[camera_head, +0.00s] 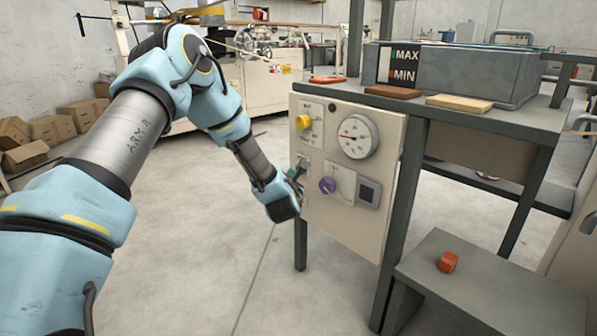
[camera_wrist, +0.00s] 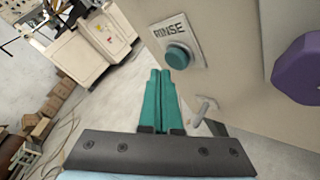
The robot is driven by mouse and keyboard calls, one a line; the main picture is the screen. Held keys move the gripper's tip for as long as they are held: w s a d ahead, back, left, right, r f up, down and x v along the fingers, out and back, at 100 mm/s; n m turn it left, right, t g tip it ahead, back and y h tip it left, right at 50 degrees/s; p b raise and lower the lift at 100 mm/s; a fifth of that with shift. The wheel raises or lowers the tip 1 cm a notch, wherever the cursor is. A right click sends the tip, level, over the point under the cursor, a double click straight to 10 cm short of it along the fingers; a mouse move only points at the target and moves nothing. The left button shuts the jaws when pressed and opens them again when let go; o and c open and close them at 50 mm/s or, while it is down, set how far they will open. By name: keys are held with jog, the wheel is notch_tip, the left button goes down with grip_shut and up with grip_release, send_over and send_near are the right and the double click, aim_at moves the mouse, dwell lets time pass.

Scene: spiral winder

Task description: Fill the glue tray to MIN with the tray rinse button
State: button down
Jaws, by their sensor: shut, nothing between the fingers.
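The rinse button (camera_wrist: 179,57) is a round teal knob on a white plate marked RINSE in the wrist view. My gripper (camera_wrist: 160,75) has teal fingers, shut together with nothing between them. Its tips lie just below and left of the button in that view; whether they touch it I cannot tell. In the head view my gripper (camera_head: 292,180) is at the left edge of the control panel (camera_head: 330,225). The grey glue tray (camera_head: 465,75) stands on the bench top, with MAX and MIN marks (camera_head: 403,65) on its left end. The liquid level is not clear to me.
The panel also carries a yellow knob (camera_head: 303,121), a round gauge (camera_head: 355,137), a purple knob (camera_head: 327,185) and a small dark display (camera_head: 368,192). A metal lever (camera_wrist: 205,108) sticks out below the button. An orange block (camera_head: 447,262) lies on a low grey step (camera_head: 480,290).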

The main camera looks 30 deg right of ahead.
jog(key=shift+d, duration=0.15)
dwell(0.7)
jog(key=shift+w+d, duration=0.1)
jog(key=shift+d, duration=0.2)
jog(key=shift+d+b, duration=0.4)
jog(key=shift+d, duration=0.05)
dwell(6.4)
